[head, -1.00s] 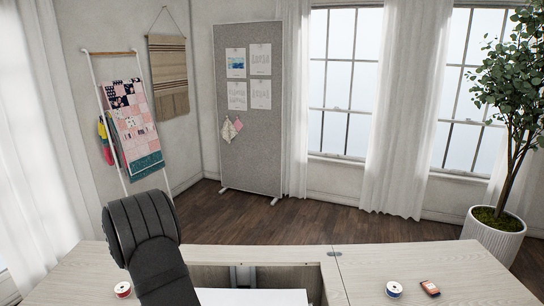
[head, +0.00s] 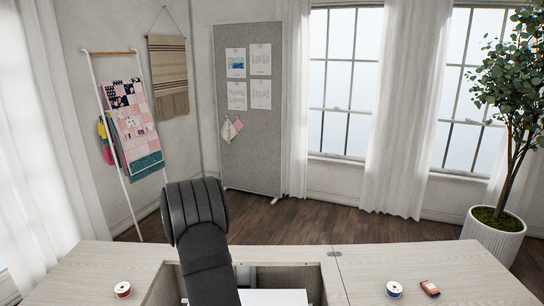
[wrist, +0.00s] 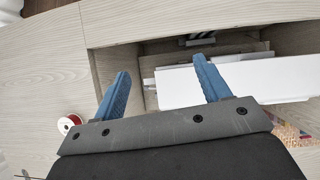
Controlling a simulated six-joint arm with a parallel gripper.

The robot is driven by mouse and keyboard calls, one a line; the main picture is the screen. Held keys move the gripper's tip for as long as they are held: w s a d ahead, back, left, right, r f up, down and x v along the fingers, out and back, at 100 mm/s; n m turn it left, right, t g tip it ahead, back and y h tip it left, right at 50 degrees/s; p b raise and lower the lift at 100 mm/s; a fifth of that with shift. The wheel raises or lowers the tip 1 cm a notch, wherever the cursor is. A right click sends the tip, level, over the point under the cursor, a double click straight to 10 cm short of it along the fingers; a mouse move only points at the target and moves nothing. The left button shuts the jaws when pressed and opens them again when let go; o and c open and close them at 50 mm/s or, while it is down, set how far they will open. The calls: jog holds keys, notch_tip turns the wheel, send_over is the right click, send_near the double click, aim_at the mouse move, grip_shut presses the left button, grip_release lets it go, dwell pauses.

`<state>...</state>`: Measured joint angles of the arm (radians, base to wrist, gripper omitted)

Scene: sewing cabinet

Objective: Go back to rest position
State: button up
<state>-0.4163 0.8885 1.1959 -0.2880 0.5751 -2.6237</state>
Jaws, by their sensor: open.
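My gripper (wrist: 157,90) shows in the wrist view with its two blue fingers apart and nothing between them. It is over the left part of the open recess in the sewing cabinet (wrist: 45,75). In the head view, my dark arm rises in front of the cabinet top (head: 100,262), and the gripper is hidden there. A white panel (head: 275,297) lies in the recess, and it also shows in the wrist view (wrist: 260,78).
A red spool (head: 122,289) stands on the left of the top. A potted plant (head: 495,237) stands at the far right. The right tabletop is otherwise clear.

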jog(key=w+d+m+h, duration=0.1)
jog(key=w+d+m, duration=0.2)
jog(key=d, duration=1.6)
jog(key=w+d+m+h, duration=0.2)
jog(key=w+d+m, duration=0.1)
jog(key=d, duration=1.6)
jog(key=shift+d+g, duration=0.3)
jog(key=shift+w, duration=0.1)
